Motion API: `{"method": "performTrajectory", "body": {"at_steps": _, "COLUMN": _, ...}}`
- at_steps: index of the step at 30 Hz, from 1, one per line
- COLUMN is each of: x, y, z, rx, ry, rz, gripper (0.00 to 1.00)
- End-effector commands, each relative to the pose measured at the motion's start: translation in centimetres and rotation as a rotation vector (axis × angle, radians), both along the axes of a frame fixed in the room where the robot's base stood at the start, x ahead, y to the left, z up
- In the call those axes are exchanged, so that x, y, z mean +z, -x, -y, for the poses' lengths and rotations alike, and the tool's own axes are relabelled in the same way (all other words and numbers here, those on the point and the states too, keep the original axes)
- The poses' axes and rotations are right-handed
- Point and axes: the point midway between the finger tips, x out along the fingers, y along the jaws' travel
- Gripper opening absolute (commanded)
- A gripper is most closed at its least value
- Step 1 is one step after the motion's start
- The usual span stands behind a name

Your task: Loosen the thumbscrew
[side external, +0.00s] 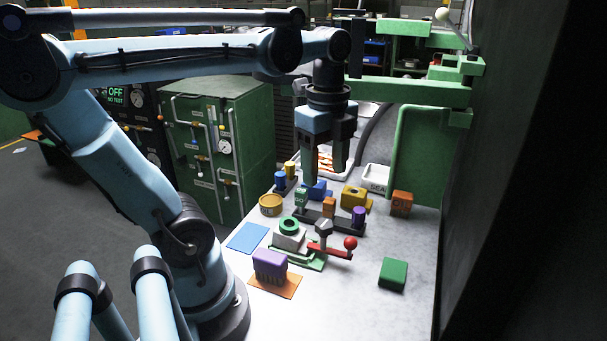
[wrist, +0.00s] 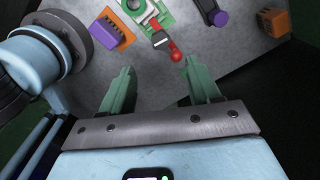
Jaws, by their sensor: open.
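A grey knob that looks like the thumbscrew (side external: 323,230) stands upright on a small fixture in the side view. It also shows near the top of the wrist view (wrist: 160,39). A red lever (side external: 325,251) with a red ball (side external: 350,243) lies at its foot; the ball also shows in the wrist view (wrist: 175,55). The fixture has a green base (side external: 308,263) and a white block with a green ring (side external: 290,226). My gripper (side external: 327,172) is open and empty, pointing down, above the table and apart from the knob. Both fingers show in the wrist view (wrist: 158,70).
A purple block (side external: 270,265) on an orange plate stands near the front left. A green block (side external: 393,273) lies at right. A dark rack with coloured pieces, including a purple cylinder (side external: 358,216), stands behind the fixture.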

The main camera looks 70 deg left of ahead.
Motion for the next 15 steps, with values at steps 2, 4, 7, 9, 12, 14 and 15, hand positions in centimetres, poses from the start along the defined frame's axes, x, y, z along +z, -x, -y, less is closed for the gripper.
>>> {"method": "performTrajectory", "body": {"at_steps": 2, "x": -0.8, "y": 0.0, "z": 0.0, "rx": 0.001, "ry": 0.000, "rz": 0.001, "gripper": 0.62}}
{"method": "performTrajectory", "body": {"at_steps": 4, "x": -1.6, "y": 0.0, "z": 0.0, "rx": 0.001, "ry": 0.000, "rz": 0.001, "gripper": 0.62}}
{"method": "performTrajectory", "body": {"at_steps": 7, "x": -3.0, "y": 0.0, "z": 0.0, "rx": 0.002, "ry": -0.001, "rz": 0.002, "gripper": 0.62}}
{"method": "performTrajectory", "body": {"at_steps": 9, "x": -4.0, "y": 0.0, "z": 0.0, "rx": 0.002, "ry": -0.001, "rz": 0.002, "gripper": 0.62}}
{"method": "performTrajectory", "body": {"at_steps": 12, "x": -5.3, "y": 0.0, "z": 0.0, "rx": 0.002, "ry": -0.001, "rz": 0.003, "gripper": 0.62}}
{"method": "performTrajectory", "body": {"at_steps": 14, "x": -6.1, "y": 0.0, "z": 0.0, "rx": 0.003, "ry": -0.001, "rz": 0.003, "gripper": 0.62}}
{"method": "performTrajectory", "body": {"at_steps": 15, "x": -6.6, "y": 0.0, "z": 0.0, "rx": 0.003, "ry": -0.001, "rz": 0.003, "gripper": 0.62}}
